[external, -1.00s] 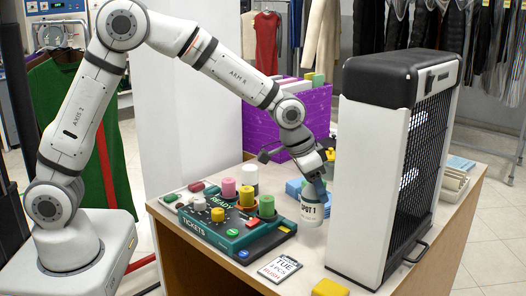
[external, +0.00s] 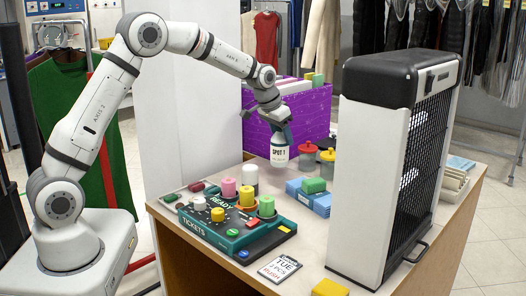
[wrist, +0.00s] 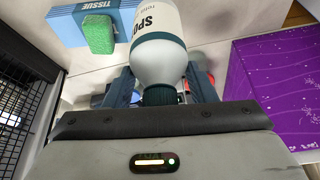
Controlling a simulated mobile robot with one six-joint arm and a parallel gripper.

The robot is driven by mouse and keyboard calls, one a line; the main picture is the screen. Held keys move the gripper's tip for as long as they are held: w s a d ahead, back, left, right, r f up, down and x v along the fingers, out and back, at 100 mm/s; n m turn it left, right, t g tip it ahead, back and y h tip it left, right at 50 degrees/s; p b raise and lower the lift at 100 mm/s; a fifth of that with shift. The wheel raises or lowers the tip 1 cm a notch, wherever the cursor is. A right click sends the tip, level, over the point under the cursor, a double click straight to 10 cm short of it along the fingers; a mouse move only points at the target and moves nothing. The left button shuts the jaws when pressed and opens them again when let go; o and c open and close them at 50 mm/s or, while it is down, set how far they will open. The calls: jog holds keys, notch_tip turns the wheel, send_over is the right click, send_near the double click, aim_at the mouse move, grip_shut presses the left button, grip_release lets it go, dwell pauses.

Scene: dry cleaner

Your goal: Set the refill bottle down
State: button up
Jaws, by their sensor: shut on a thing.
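Red-and-dark lidded pots (external: 307,156) stand right of the bottle. A blue tissue pack (external: 318,202) with a green sponge (external: 314,185) lies nearer. A white cylinder (external: 250,178) and the green tickets board (external: 236,232) are to the front left. A tall white-and-black unit (external: 376,180) blocks the right.

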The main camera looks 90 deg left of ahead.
jog(key=s+a+n, duration=0.2)
jog(key=s+a, duration=0.7)
jog(key=a, duration=0.4)
notch_tip(320, 180, down, 10)
jog(key=p, duration=0.1)
jog(key=shift+s+a+y, duration=0.2)
jog(key=shift+a+y, duration=0.1)
jog(key=shift+y, duration=0.1)
jog(key=shift+f, duration=0.25)
jog(key=o, duration=1.1)
jog(key=shift+r, duration=0.1)
jog(key=shift+o, duration=0.2)
jog(key=b+v, duration=0.1)
jog(key=v, duration=1.1)
jog(key=shift+w+r, duration=0.2)
